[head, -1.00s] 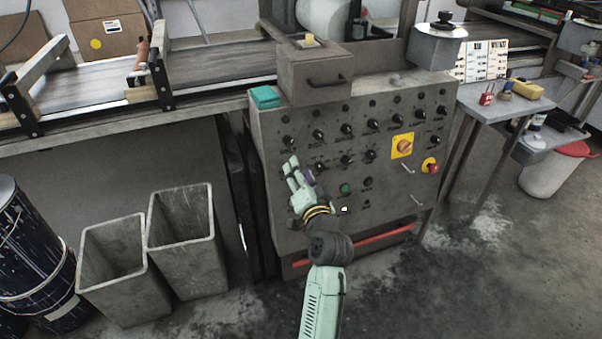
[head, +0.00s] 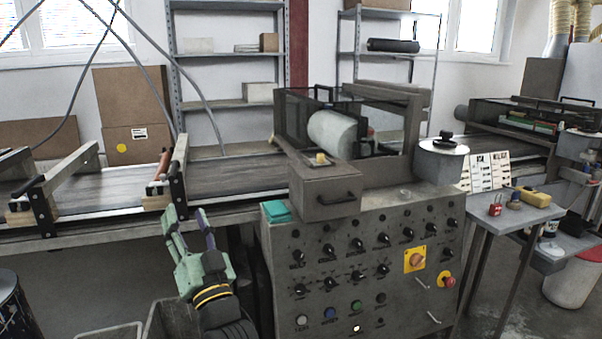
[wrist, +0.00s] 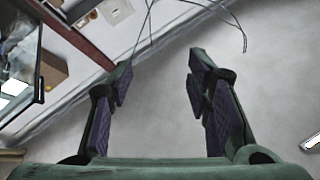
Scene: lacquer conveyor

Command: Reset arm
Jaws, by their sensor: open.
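My gripper (head: 188,226) is raised in front of the conveyor, left of the control panel, in the head view. Its green fingers with purple pads point up and stand apart with nothing between them. I cannot tell whether the gripper touches anything, but no contact shows.
A conveyor (head: 110,192) with wooden-ended brackets runs behind my gripper. A teal box (head: 276,211) sits on the panel's top left corner. A side table (head: 520,213) with a red padlock (head: 495,209) stands at right. Grey bins (head: 172,318) stand below my gripper.

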